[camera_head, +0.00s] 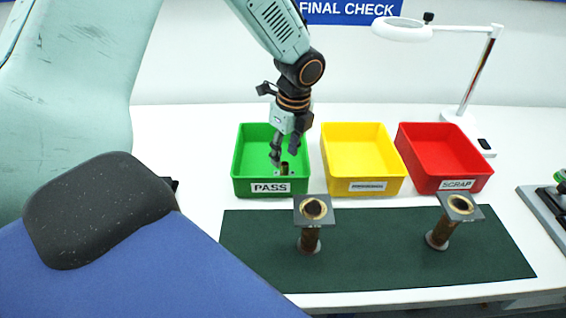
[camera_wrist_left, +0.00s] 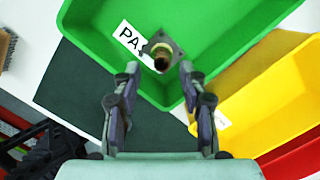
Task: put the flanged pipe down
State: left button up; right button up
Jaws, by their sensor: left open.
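My left gripper (camera_head: 285,154) points down over the green PASS bin (camera_head: 243,160), with its fingers apart. A flanged pipe (camera_head: 284,169) is inside this bin, just below the fingertips; the bin's front wall hides part of it. In the left wrist view the flanged pipe (camera_wrist_left: 161,49) shows its square flange and brassy tube beyond the open left gripper (camera_wrist_left: 159,76), with nothing between the fingers. Two more flanged pipes, one at the middle (camera_head: 310,235) and one at the right (camera_head: 446,228), stand on the dark green mat (camera_head: 375,255). My right gripper is not in view.
A yellow bin (camera_head: 360,187) and a red SCRAP bin (camera_head: 432,184) stand in a row to the right of the green one, both empty. A white magnifier lamp (camera_head: 470,90) stands behind the red bin. A dark device (camera_head: 545,212) sits at the right edge.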

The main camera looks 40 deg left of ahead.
pick_arm(q)
jog(key=r, duration=0.4)
jog(key=d+r, duration=0.1)
jog(key=r, duration=0.1)
jog(key=shift+d, duration=0.1)
jog(key=shift+w, duration=0.1)
